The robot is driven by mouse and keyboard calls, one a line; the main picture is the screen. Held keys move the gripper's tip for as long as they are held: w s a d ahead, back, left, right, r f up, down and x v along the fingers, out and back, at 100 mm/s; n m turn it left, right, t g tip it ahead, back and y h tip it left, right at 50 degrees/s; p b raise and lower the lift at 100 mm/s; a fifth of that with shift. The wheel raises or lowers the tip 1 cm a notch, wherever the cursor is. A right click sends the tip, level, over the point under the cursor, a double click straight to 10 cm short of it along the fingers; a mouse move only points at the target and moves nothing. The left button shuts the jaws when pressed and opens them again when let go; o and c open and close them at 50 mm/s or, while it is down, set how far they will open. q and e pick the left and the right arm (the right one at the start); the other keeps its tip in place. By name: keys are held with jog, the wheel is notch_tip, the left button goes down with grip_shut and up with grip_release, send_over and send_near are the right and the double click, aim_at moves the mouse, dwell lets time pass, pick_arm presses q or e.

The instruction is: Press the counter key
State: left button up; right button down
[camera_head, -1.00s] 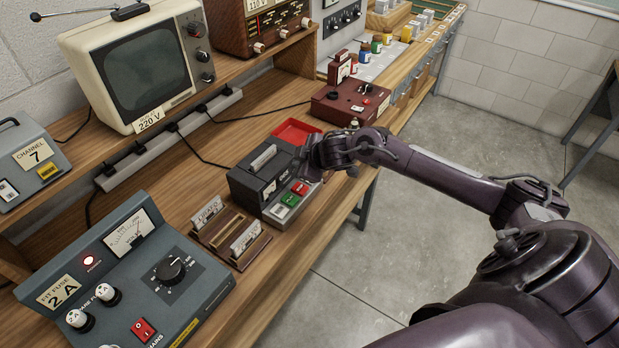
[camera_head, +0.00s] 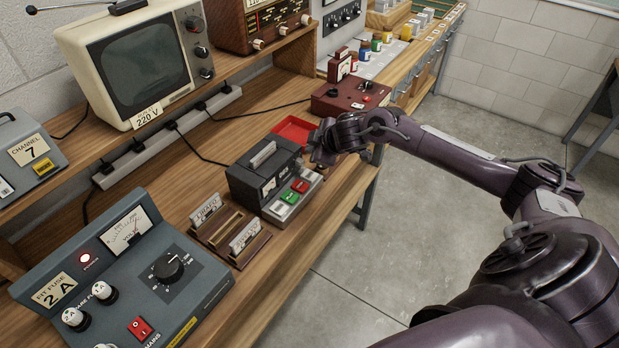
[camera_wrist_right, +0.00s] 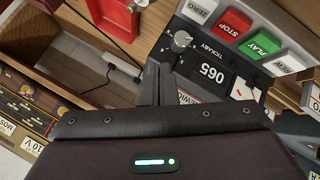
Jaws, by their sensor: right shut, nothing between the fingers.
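A dark tape machine (camera_head: 262,176) with a row of keys stands on the bench. In the right wrist view its counter (camera_wrist_right: 209,73) reads 065, beside a small grey knob (camera_wrist_right: 181,41). The key row shows a white ZERO key (camera_wrist_right: 198,10), a red STOP key (camera_wrist_right: 232,22), a green PLAY key (camera_wrist_right: 264,42) and a white REW key (camera_wrist_right: 295,58). My right gripper (camera_head: 317,157) is shut and empty, at the machine's far right end near the ZERO key. Its narrow fingers (camera_wrist_right: 152,84) point toward the machine beside the counter. Contact with the machine cannot be told.
A red tray (camera_head: 296,129) lies just behind the machine. A red meter box (camera_head: 350,98) stands farther along the bench. Label holders (camera_head: 228,231) and a grey power supply (camera_head: 126,270) stand on the near side. Open floor (camera_head: 440,165) lies right of the bench.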

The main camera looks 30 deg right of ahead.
jog(key=b, duration=0.5)
send_over(312, 177)
notch_tip(312, 177, down, 6)
jog(key=shift+f, duration=0.55)
dwell(1.2)
jog(key=shift+f, duration=0.4)
jog(key=shift+f+b, duration=0.3)
jog(key=shift+f, duration=0.15)
dwell(0.6)
jog(key=shift+r+p, duration=0.85)
jog(key=shift+p, duration=0.05)
